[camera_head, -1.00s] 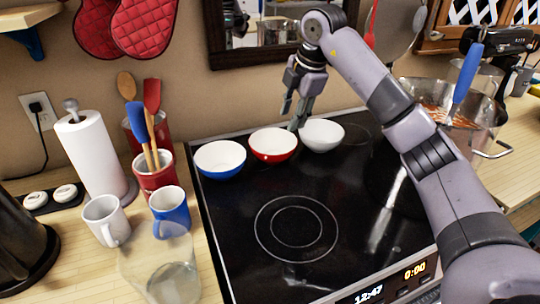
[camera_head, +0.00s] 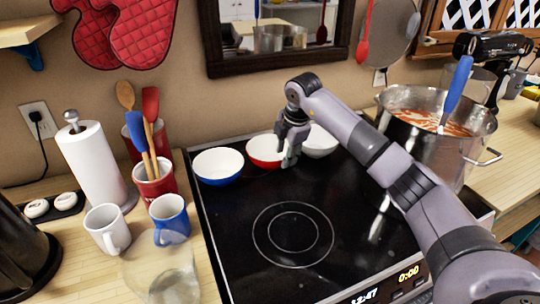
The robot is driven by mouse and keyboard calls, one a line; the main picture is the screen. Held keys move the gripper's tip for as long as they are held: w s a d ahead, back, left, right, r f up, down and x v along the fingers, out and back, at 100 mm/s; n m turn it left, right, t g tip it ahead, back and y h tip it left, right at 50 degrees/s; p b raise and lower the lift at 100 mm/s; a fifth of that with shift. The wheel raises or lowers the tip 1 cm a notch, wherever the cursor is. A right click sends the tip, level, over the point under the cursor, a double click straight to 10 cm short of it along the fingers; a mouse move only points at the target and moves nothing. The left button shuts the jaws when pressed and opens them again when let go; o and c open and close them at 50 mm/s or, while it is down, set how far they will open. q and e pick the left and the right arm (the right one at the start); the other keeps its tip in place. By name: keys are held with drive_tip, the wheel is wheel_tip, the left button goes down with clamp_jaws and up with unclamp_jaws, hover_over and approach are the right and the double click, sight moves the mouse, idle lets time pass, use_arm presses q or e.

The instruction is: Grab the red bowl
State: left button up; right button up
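The red bowl (camera_head: 263,152), white inside, stands upright on the black stovetop in the middle of a row of three bowls. My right gripper (camera_head: 290,156) points down at the right side of the red bowl, between it and the white bowl. Its fingers overlap the red bowl's right rim in the picture and hide part of it. I cannot tell whether the fingers touch the rim or how far apart they are. My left gripper is not in view.
A blue bowl (camera_head: 218,168) stands left of the red bowl, and a white bowl (camera_head: 320,143) stands right, partly behind my gripper. A large steel pot (camera_head: 460,152) stands right of my arm. The front of the stovetop (camera_head: 235,265) is clear.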

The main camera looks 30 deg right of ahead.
drive_tip(key=shift+p+x, duration=0.45)
drive_tip(key=shift+x, duration=1.55)
drive_tip(key=shift+a, duration=0.1)
drive_tip(key=shift+c, duration=0.5)
clamp_jaws()
drive_tip(key=shift+r, duration=0.1)
